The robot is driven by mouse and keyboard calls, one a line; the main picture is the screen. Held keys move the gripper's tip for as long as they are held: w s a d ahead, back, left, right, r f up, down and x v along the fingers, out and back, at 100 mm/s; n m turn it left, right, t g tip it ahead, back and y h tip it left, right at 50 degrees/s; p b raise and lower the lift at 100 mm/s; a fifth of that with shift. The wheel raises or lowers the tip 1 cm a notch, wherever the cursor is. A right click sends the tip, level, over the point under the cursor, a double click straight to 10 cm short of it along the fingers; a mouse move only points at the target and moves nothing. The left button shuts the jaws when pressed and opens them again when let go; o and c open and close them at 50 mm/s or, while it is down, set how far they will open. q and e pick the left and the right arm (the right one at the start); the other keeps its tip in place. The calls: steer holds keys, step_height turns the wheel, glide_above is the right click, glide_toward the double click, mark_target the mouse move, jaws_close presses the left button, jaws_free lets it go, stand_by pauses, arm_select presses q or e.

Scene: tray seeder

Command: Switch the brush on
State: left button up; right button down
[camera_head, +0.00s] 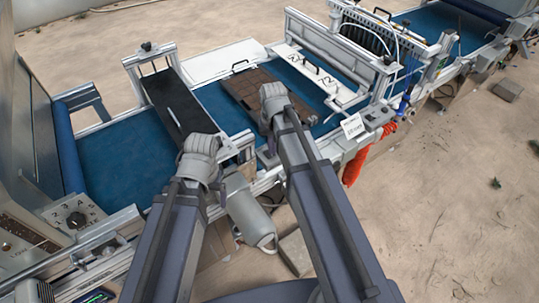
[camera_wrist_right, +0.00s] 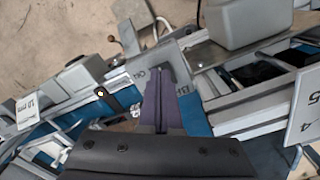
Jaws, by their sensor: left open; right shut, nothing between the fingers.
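My right gripper (camera_wrist_right: 160,98) is shut and empty in the right wrist view, its fingertips close in front of a pale rail panel with partly covered lettering that starts "BR". I cannot tell whether the fingertips touch it. The brush switch itself is not clearly visible; it may be hidden behind the fingers. In the head view my right gripper (camera_head: 273,92) overlaps the soil-filled tray (camera_head: 240,83) on the blue belt. My left gripper (camera_head: 200,148) is open, beside the lower end of a long dark strip (camera_head: 176,106) across the belt; I cannot tell whether that strip is the brush.
A grey motor-like cylinder (camera_head: 249,218) hangs at the near side of the line. A control box (camera_head: 376,116) and white card (camera_head: 352,126) sit right of my right arm. A dial panel (camera_head: 74,218) is at lower left. Sandy floor (camera_head: 455,205) at the right is mostly clear.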

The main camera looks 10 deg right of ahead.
steer(key=shift+f+b, duration=0.75)
steer(key=shift+f, duration=0.05)
steer(key=shift+r, duration=0.15)
step_height(320, 180, up, 7)
steer(key=p, duration=0.7)
stand_by(0.5)
